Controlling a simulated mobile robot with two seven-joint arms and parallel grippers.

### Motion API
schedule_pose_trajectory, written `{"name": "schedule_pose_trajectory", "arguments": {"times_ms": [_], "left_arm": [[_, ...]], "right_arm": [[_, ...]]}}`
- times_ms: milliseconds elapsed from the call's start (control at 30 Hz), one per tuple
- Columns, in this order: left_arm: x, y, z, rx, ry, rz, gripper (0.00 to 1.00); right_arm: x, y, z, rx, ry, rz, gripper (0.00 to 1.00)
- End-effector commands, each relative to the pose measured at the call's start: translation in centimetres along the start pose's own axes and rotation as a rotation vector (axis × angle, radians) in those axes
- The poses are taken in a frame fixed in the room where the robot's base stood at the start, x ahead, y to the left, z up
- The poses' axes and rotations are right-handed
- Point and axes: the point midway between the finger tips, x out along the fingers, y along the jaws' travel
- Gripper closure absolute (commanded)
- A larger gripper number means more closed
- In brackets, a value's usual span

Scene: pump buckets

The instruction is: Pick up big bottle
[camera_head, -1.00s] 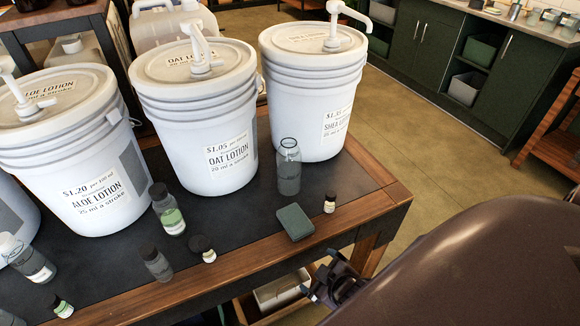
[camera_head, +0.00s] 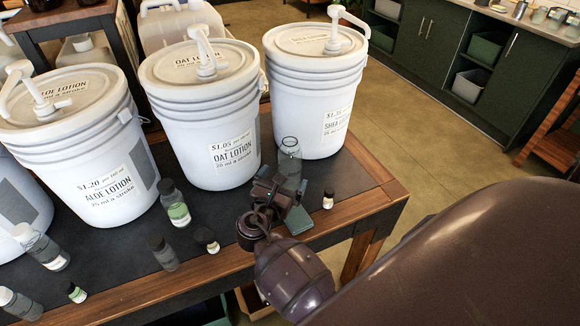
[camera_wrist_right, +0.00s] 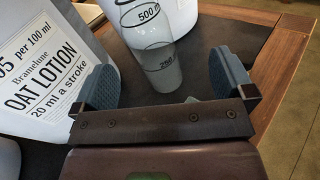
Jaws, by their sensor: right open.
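The big bottle (camera_head: 290,150) is a clear grey bottle standing upright on the dark table top, in front of the shea and oat lotion buckets. Its lower part is hidden behind my right gripper (camera_head: 280,190) in the head view. In the right wrist view the bottle (camera_wrist_right: 163,62) shows 500 and 250 marks and stands between and beyond the blue pads of my open right gripper (camera_wrist_right: 167,80). My left gripper is not in view.
The oat lotion bucket (camera_head: 207,125) and shea lotion bucket (camera_head: 312,95) stand close behind. Other small bottles stand left, including a green-labelled one (camera_head: 177,212).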

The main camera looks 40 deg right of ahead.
Motion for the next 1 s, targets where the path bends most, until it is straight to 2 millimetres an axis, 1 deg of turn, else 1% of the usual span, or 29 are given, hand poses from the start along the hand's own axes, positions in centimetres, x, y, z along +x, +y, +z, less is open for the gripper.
{"name": "schedule_pose_trajectory", "arguments": {"times_ms": [33, 100, 267, 600, 733, 1000], "left_arm": [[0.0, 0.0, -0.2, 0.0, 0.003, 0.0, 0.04], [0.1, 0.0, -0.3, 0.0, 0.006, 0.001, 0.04], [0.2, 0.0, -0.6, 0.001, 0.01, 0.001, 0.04], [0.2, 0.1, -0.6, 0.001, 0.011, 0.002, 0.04], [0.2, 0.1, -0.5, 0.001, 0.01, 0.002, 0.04], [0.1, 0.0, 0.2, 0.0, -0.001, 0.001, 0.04]], "right_arm": [[-0.1, 0.8, 0.2, -0.043, -0.02, 0.011, 0.0], [-0.1, 1.3, 0.4, -0.086, -0.04, 0.02, 0.0], [0.6, 1.6, 0.6, -0.11, -0.054, 0.026, 0.0], [5.0, 1.8, 0.7, -0.106, -0.052, 0.026, 0.0], [5.9, 1.8, 0.7, -0.106, -0.051, 0.025, 0.0], [9.3, 2.2, 0.3, -0.106, -0.051, 0.025, 0.0]]}}
